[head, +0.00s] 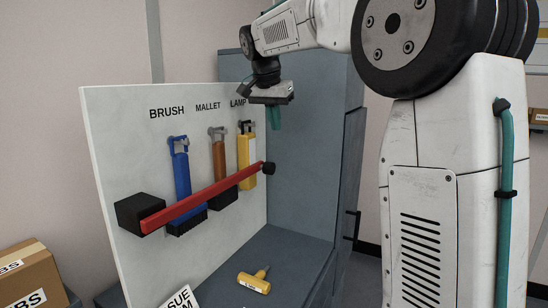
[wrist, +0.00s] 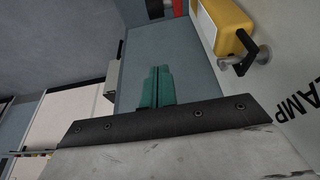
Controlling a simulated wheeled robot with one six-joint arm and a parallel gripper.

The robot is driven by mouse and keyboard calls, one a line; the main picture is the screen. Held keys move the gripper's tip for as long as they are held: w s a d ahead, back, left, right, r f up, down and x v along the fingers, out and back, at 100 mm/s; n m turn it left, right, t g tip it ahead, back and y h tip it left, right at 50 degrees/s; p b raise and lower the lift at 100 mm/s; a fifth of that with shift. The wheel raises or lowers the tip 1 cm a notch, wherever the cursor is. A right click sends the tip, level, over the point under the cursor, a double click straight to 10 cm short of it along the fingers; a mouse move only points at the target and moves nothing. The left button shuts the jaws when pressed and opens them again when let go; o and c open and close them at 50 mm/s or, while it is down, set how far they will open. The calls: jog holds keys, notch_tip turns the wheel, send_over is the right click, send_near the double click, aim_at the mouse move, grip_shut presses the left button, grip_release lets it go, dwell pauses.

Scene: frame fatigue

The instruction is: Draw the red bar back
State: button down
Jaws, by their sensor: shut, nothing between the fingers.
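The red bar (head: 205,198) runs across the front of a white tool board (head: 120,130). Its left end sits at a black block (head: 140,212) and its right end at a small dark knob (head: 268,168). It passes in front of a blue brush (head: 181,170), a brown mallet (head: 219,155) and a yellow lamp (head: 246,150). My gripper (head: 274,118) hangs above and right of the lamp, apart from the bar. Its green fingers (wrist: 158,85) are together and empty in the wrist view, with the yellow lamp (wrist: 225,25) on its hook at the upper right.
A grey cabinet side (head: 310,150) stands right of the board. A cardboard box (head: 28,275) is at lower left.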

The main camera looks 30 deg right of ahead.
jog(key=shift+w+d, duration=0.2)
jog(key=shift+w, duration=0.1)
jog(key=x, duration=1)
jog(key=shift+s+a+f, duration=0.15)
jog(key=shift+s+a, duration=0.35)
jog(key=shift+a, duration=0.35)
jog(key=shift+s+a+f, duration=0.2)
jog(key=shift+s+a, duration=0.3)
jog(key=shift+a, duration=0.3)
